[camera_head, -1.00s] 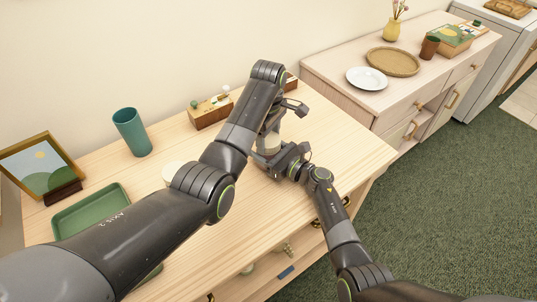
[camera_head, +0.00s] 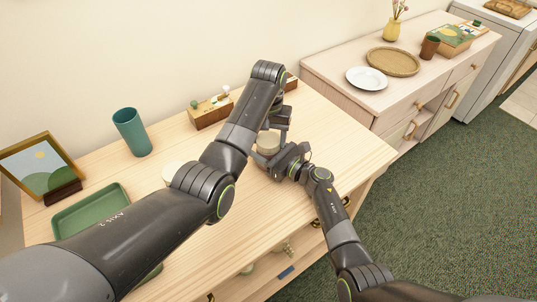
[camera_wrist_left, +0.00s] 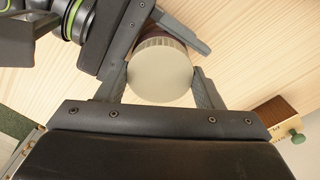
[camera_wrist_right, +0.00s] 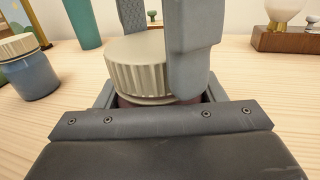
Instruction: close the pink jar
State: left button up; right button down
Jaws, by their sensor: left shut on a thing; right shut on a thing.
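The pink jar stands upright on the wooden tabletop; a dark pink strip of its body shows in the left wrist view (camera_wrist_left: 152,30) and under the lid in the right wrist view (camera_wrist_right: 130,101). A cream ridged lid (camera_wrist_right: 140,65) sits on its top, also visible in the left wrist view (camera_wrist_left: 160,72) and head view (camera_head: 267,142). My left gripper (camera_wrist_left: 160,86) is shut on the lid from above, fingers on opposite sides. My right gripper (camera_head: 274,158) is shut around the jar's body from the side. Whether the lid is fully seated cannot be told.
A blue jar (camera_wrist_right: 37,76) with a cream lid stands nearby. A teal cup (camera_head: 131,132), green tray (camera_head: 82,218), picture frame (camera_head: 40,165) and wooden block (camera_head: 210,112) are on the table (camera_head: 335,140). The tabletop to the right is clear.

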pick_arm(q)
jog(key=m, duration=0.6)
jog(key=o, duration=1.1)
jog(key=shift+r, duration=2.25)
jog(key=shift+c, duration=0.4)
